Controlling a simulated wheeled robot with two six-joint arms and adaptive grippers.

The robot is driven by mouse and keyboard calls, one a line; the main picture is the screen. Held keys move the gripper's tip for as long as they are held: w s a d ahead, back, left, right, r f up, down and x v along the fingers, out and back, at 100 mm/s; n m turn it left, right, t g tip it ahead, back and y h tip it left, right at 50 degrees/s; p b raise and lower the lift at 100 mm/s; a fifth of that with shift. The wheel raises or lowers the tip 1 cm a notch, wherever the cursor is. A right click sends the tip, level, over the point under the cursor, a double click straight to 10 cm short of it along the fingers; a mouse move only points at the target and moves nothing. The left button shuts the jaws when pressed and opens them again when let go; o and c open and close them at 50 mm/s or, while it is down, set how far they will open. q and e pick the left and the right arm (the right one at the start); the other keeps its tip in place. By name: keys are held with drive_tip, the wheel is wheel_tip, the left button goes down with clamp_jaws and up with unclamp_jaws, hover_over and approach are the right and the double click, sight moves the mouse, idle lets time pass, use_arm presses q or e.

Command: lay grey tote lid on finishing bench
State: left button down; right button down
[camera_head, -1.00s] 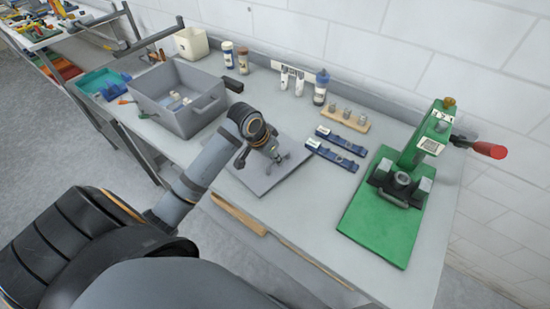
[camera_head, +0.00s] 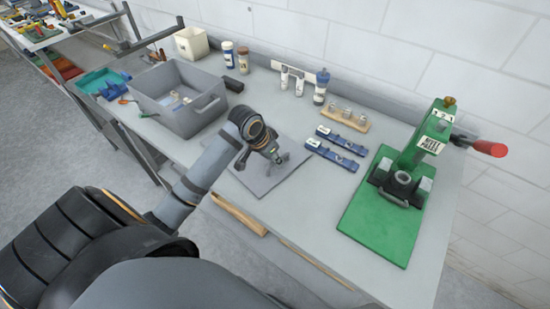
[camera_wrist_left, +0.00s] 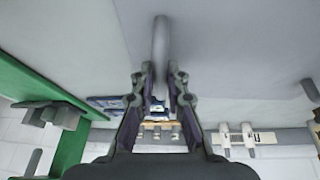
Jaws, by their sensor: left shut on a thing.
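The grey tote lid (camera_head: 262,184) is a flat, dark grey plate at the front middle of the finishing bench (camera_head: 318,228). It looks level, on or very close to the bench top; I cannot tell if it touches all round. My left gripper (camera_head: 278,158) is over the lid, pointing down at it. In the left wrist view its fingers (camera_wrist_left: 160,78) are on either side of a grey bar (camera_wrist_left: 160,42), which looks like the lid's handle. In the head view the arm and fingers hide part of the lid and its handle. My right gripper is not in view.
The open grey tote (camera_head: 182,102) stands left of the lid. Two blue bars (camera_head: 337,147) lie close to its right, with a green press (camera_head: 385,215) beyond. Bottles (camera_head: 320,88) and a wooden block with pegs (camera_head: 347,118) are behind. Bare bench lies in front and to the right.

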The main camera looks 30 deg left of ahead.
use_arm(q)
drive_tip(key=shift+s+f, duration=0.15)
drive_tip(key=shift+f, duration=0.15)
drive_tip(key=shift+s+f, duration=0.15)
drive_tip(key=shift+f, duration=0.15)
drive_tip(key=c, duration=1.7)
unclamp_jaws()
drive_tip(key=o, duration=0.4)
drive_tip(key=shift+w, duration=0.3)
drive_tip(key=shift+r, duration=0.1)
drive_tip(key=shift+s+r, duration=0.1)
drive_tip(key=shift+r, duration=0.15)
drive_tip(key=shift+v, duration=5.7)
